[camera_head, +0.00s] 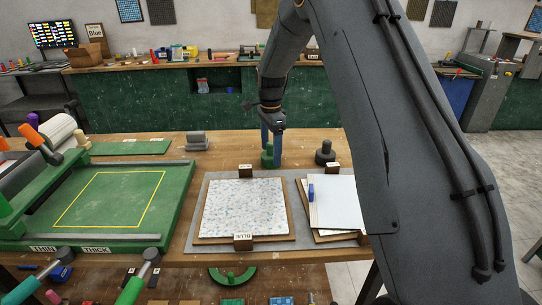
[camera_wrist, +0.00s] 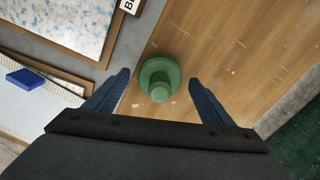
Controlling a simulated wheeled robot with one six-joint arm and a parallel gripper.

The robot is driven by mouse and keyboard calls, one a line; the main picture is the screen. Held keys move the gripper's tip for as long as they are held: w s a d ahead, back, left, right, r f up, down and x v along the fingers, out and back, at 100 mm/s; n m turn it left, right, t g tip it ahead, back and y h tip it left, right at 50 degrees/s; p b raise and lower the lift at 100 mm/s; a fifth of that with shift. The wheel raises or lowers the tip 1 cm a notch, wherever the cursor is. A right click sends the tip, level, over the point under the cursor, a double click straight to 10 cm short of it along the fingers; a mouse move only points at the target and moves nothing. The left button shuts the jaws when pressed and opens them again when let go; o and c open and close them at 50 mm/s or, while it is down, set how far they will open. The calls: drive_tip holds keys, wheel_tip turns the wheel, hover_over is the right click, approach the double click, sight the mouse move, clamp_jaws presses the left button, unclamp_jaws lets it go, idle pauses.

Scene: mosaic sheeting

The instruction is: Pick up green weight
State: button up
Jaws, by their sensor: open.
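The green weight (camera_head: 267,154) stands upright on the wooden table, behind the speckled mosaic sheet. In the wrist view the green weight (camera_wrist: 160,80) shows from above, a round base with a knob. In the wrist view my gripper (camera_wrist: 158,82) is open, with one finger on each side of the weight and a gap on both sides. I see no contact.
A dark weight (camera_head: 325,153) stands to the right. A speckled sheet (camera_head: 244,207) on a board and a white board (camera_head: 337,203) with a blue block (camera_head: 311,192) lie in front. A green press bed (camera_head: 100,205) is at left. Grey blocks (camera_head: 197,140) sit behind.

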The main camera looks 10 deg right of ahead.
drive_tip(key=shift+f+p, duration=0.3)
drive_tip(key=shift+f, duration=0.95)
drive_tip(key=shift+r, duration=0.1)
drive_tip(key=c, duration=1.7)
